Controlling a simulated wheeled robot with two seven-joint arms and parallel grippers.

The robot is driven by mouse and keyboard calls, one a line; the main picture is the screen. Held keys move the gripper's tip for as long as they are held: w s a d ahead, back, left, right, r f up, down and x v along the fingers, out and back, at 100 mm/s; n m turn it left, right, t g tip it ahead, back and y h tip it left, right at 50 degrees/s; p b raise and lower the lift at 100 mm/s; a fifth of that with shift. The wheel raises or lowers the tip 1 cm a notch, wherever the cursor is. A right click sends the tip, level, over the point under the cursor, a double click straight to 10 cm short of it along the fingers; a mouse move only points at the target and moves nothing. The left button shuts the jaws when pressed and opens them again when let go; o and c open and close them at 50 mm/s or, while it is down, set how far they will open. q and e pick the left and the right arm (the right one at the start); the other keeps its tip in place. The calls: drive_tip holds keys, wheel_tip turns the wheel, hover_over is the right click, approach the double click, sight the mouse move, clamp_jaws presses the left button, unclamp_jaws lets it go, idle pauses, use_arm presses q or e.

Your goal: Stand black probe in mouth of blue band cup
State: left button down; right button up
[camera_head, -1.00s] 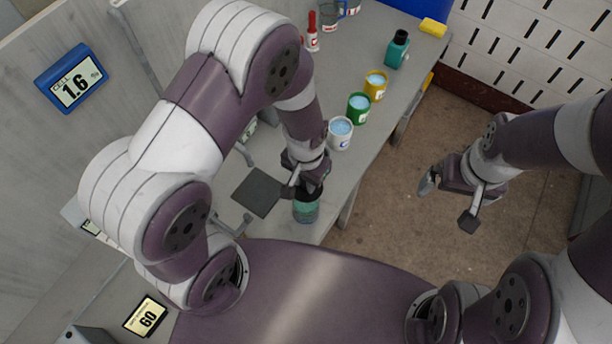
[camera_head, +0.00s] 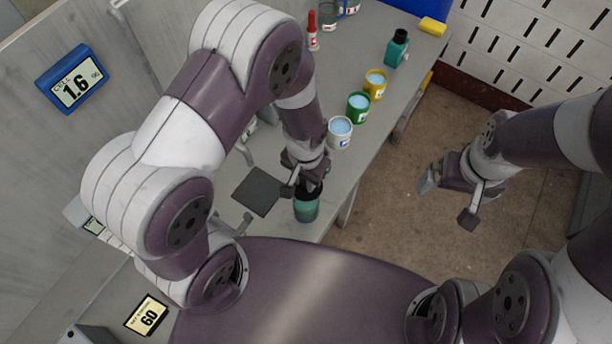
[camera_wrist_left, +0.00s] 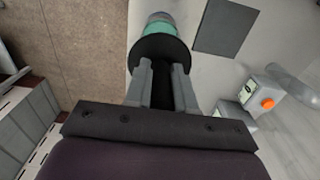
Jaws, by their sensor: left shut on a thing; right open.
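The blue band cup (camera_head: 340,134), white with a blue mark and pale blue contents, stands upright on the bench beyond my left gripper. My left gripper (camera_head: 302,183) is shut at a green jar (camera_head: 306,209) near the bench's front edge. In the left wrist view its fingers (camera_wrist_left: 164,75) close on a dark part behind a black disc (camera_wrist_left: 158,50), which I take for the black probe. The disc hides most of the green jar (camera_wrist_left: 160,27). Whether the probe touches the jar cannot be told. My right gripper (camera_head: 450,196) is open and empty over the floor.
A green cup (camera_head: 358,107) and yellow cup (camera_head: 375,85) stand beyond the blue band cup, then a teal bottle (camera_head: 397,49). A red probe (camera_head: 312,33) stands further back. A dark square pad (camera_head: 256,191) lies left of my left gripper.

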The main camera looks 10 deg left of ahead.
sight(306, 194)
use_arm(q)
drive_tip(key=shift+f, duration=0.1)
drive_tip(key=shift+f+b, duration=2.2)
drive_tip(key=shift+f, duration=0.75)
drive_tip(key=shift+f, duration=0.1)
drive_tip(key=shift+f+b, duration=0.55)
drive_tip(key=shift+f, duration=0.25)
drive_tip(key=shift+r, duration=0.1)
drive_tip(key=shift+f, duration=0.2)
drive_tip(key=c, duration=0.9)
unclamp_jaws()
drive_tip(key=shift+o, duration=0.2)
